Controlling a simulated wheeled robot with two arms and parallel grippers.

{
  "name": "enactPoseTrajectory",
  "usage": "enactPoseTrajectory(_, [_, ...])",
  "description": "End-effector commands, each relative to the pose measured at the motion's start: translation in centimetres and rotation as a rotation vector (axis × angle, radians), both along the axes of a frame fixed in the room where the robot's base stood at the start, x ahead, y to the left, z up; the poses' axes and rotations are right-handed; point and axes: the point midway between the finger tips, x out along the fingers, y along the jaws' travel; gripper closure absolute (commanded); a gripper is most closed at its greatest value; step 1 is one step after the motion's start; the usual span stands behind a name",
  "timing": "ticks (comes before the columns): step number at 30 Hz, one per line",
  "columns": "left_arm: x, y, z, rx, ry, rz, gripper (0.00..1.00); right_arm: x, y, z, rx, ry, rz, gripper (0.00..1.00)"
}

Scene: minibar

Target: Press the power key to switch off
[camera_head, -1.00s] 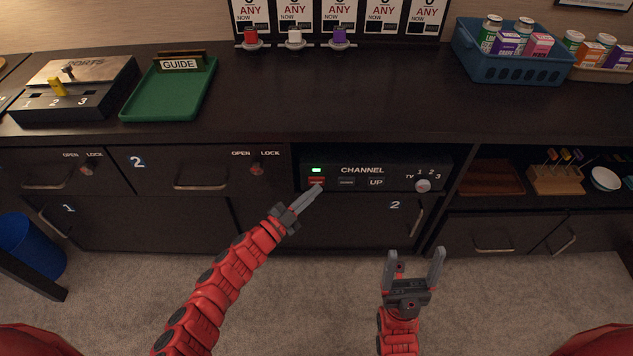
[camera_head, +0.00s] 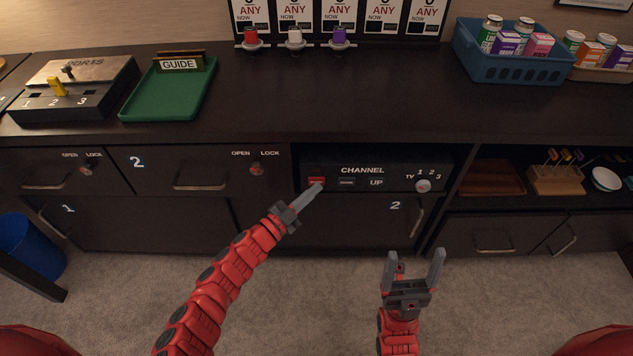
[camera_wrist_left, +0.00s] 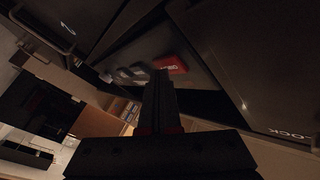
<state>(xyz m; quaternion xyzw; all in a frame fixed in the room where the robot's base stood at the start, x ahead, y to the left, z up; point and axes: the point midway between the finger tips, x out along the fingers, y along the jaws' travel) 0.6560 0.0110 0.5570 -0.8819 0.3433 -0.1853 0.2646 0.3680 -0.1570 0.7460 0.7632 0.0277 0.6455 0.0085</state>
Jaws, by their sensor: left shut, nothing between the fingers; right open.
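The channel box (camera_head: 345,168) sits in an open bay of the cabinet, with a red power key (camera_head: 316,181) at its left, two dark keys beside it and a round TV knob (camera_head: 423,186) at its right. No green light shows above the red key. My left gripper (camera_head: 318,187) is shut and empty, its tips at the lower edge of the red key; I cannot tell whether they touch. In the left wrist view the red key (camera_wrist_left: 172,65) shows just beyond the closed fingers (camera_wrist_left: 160,76). My right gripper (camera_head: 415,256) is open and empty, low over the carpet.
Drawers with handles (camera_head: 200,187) lie left of the box, and a cabinet door marked 2 lies below it. On the counter stand a ports box (camera_head: 105,72), a green tray (camera_head: 140,106) and a blue basket (camera_head: 510,68). The counter's middle is clear.

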Motion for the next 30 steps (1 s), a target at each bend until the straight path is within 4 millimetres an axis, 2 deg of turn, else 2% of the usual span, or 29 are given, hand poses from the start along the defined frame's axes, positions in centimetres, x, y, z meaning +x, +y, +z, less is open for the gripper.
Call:
enactPoseTrajectory(9, [-1.4,0.2,-0.1,0.002,0.002,0.002,1.00,0.0,0.0,0.7,0.000,0.000,0.000,0.20])
enactPoseTrajectory(20, [-1.7,0.1,-0.1,0.001,0.001,0.001,1.00,0.0,0.0,0.7,0.000,0.000,0.000,0.20])
enactPoseTrajectory(30, [-5.0,0.2,0.0,0.000,0.002,0.000,1.00,0.0,0.0,1.9,0.000,0.000,0.000,0.20])
